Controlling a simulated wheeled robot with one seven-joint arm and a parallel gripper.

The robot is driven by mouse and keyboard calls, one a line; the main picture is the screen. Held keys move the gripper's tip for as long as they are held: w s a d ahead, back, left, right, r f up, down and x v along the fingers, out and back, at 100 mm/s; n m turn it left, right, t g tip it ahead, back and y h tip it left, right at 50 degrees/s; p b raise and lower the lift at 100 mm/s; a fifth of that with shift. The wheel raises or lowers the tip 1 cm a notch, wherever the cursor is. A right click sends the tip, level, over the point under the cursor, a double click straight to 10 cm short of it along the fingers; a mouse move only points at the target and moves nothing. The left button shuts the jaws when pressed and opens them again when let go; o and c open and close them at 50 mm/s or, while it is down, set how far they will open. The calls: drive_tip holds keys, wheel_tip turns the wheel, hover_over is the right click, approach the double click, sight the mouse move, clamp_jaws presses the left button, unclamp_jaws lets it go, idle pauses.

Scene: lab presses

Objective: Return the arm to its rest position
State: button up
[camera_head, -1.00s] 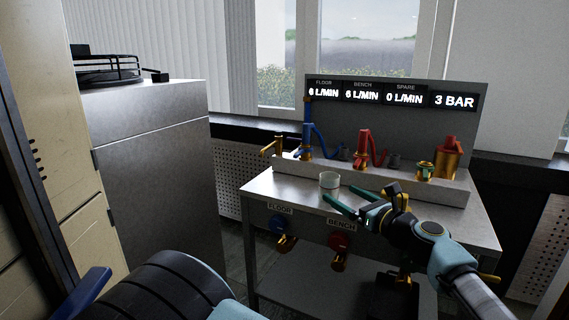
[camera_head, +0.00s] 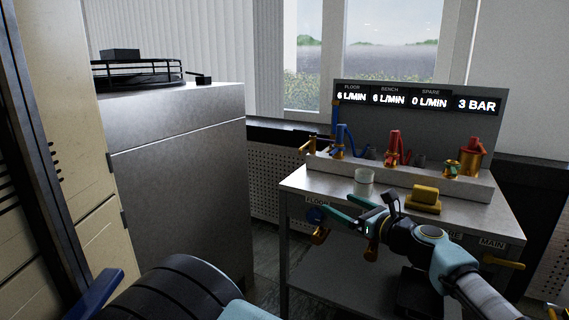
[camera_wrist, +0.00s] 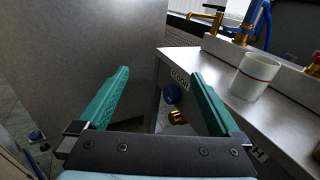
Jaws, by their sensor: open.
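My gripper (camera_head: 338,206) is open and empty, with two green fingers spread apart. In the head view it is in front of the steel bench (camera_head: 309,181), near its front left edge. In the wrist view the gripper (camera_wrist: 160,73) has nothing between its fingers. The bench corner and the FLOOR label show beyond them. A white cup (camera_head: 363,182) stands upright on the bench top beyond the fingers. It also shows in the wrist view (camera_wrist: 254,76), right of the right finger and apart from it. My forearm reaches in from the lower right.
A tall grey cabinet (camera_head: 185,170) stands left of the bench, with a narrow gap between them. A yellow block (camera_head: 425,196) lies on the bench top behind my wrist. Blue and red hoses and brass fittings line the bench back, below a display panel (camera_head: 420,100).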

drive_tip(key=a+f+n+g+y, duration=0.2)
drive_tip(key=a+f+n+g, duration=0.25)
drive_tip(key=a, duration=0.55)
drive_tip(key=s+a+f+n+g+h, duration=0.5)
drive_tip(key=s+a+f+n+g, duration=0.5)
drive_tip(key=s+a+n+g, duration=0.15)
wheel_tip(320, 180, up, 29)
drive_tip(key=s+n+t+h+p, duration=0.1)
drive_tip(key=n+t+h+p, duration=0.2)
drive_tip(key=n+h+p, duration=0.4)
drive_tip(key=n+p, duration=0.4)
drive_tip(key=p, duration=0.3)
drive_tip(key=shift+s+a+n, duration=0.15)
drive_tip(key=shift+s+n, duration=0.15)
drive_tip(key=shift+r, duration=0.1)
